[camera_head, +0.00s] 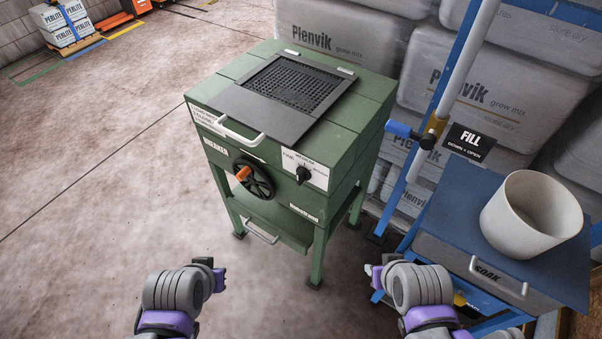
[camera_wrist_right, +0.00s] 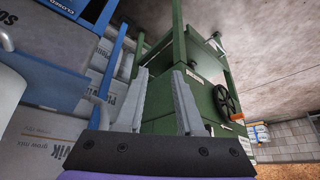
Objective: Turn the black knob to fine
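The black knob (camera_head: 303,175) sits on a white label (camera_head: 305,168) on the front of the green soil mixer (camera_head: 262,135). "FINE" is printed left of the knob and what looks like "MEDIUM" above it; the knob's exact setting is too small to tell. My left gripper (camera_head: 222,278) is low in front of the mixer, touching nothing; its fingers are too small to judge. My right gripper (camera_head: 372,276) is right of the mixer, below and apart from the knob. In the right wrist view its two fingers (camera_wrist_right: 160,105) are spread and empty.
A black handwheel with an orange handle (camera_head: 252,178) is left of the knob. A blue stand (camera_head: 500,235) with a white pot (camera_head: 535,215) and a blue-handled valve (camera_head: 410,133) stands close on the right. Stacked bags (camera_head: 340,45) are behind. Floor at left is clear.

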